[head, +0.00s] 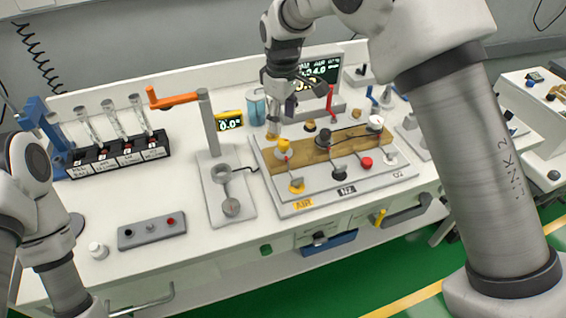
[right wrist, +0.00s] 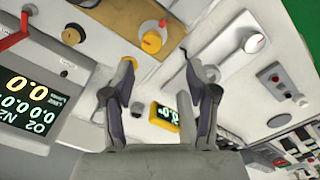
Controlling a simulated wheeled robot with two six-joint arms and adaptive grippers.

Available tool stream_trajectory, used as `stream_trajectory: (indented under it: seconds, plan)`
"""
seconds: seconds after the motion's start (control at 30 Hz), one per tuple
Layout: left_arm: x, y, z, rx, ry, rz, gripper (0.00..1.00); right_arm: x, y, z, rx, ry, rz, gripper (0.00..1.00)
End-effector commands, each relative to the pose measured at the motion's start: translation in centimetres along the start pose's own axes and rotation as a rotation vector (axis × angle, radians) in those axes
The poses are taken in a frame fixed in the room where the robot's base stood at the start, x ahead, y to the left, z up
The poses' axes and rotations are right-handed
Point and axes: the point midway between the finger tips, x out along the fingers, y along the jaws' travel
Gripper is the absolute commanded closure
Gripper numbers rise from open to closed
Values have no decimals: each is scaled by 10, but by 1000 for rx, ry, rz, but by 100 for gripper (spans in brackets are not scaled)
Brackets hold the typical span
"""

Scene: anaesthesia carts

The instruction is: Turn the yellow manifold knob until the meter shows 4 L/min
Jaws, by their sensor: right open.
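The manifold (head: 330,165) is a wood-topped board on a pale base, with several coloured knobs and an AIR label at its front. One yellow knob (head: 283,147) is at its left end, and another yellow knob (head: 296,187) is nearer the front. A yellow knob also shows in the right wrist view (right wrist: 152,42), beyond my fingertips. A small yellow-cased meter (head: 230,122) reads 0.0; it also shows in the wrist view (right wrist: 165,116). My right gripper (head: 290,98) is open and empty, above the manifold's back left. My left gripper is out of frame.
A dark display (head: 322,68) stands behind the manifold; its large digits read 0.0 in the wrist view (right wrist: 28,100). An orange-armed post (head: 208,125), a tube rack (head: 118,157) and a grey switch box (head: 152,231) stand to the left.

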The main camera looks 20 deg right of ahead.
Motion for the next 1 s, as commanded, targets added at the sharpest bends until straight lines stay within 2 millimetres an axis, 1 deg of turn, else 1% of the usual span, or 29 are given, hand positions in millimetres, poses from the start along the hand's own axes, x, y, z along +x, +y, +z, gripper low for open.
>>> stream_trajectory:
  seconds: [0.03, 0.07, 0.17, 0.3, 0.4, 0.5, 0.6, 0.77, 0.8, 0.87, 0.9, 0.93, 1.0]
  plan:
    - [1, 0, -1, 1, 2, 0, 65, 4, 0, 0, 2, 0, -1, 42]
    - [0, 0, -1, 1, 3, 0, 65, 5, 0, 0, 2, 0, -2, 42]
    - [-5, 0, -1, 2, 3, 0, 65, 17, 0, 1, 3, -2, -4, 42]
    - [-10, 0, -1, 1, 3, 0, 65, 45, -1, 1, 4, -3, -6, 42]
    - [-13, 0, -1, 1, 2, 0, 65, 62, -1, 1, 4, -2, -5, 42]
    - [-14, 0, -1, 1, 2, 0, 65, 73, -1, 1, 5, -1, -4, 42]
    - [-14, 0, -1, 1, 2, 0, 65, 77, 0, 1, 5, 1, -3, 42]
    - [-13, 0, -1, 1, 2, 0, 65, 77, 0, 1, 5, 1, -3, 42]
    - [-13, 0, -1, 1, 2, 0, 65, 77, 0, 1, 5, 1, -3, 56]
    - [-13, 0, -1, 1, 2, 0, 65, 77, 0, 1, 5, 1, -3, 78]
    - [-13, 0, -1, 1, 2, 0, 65, 77, 0, 1, 5, 1, -3, 92]
    - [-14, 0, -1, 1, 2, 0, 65, 77, 0, 1, 5, 1, -3, 100]
    - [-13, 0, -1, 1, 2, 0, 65, 77, 0, 1, 5, 0, -4, 100]
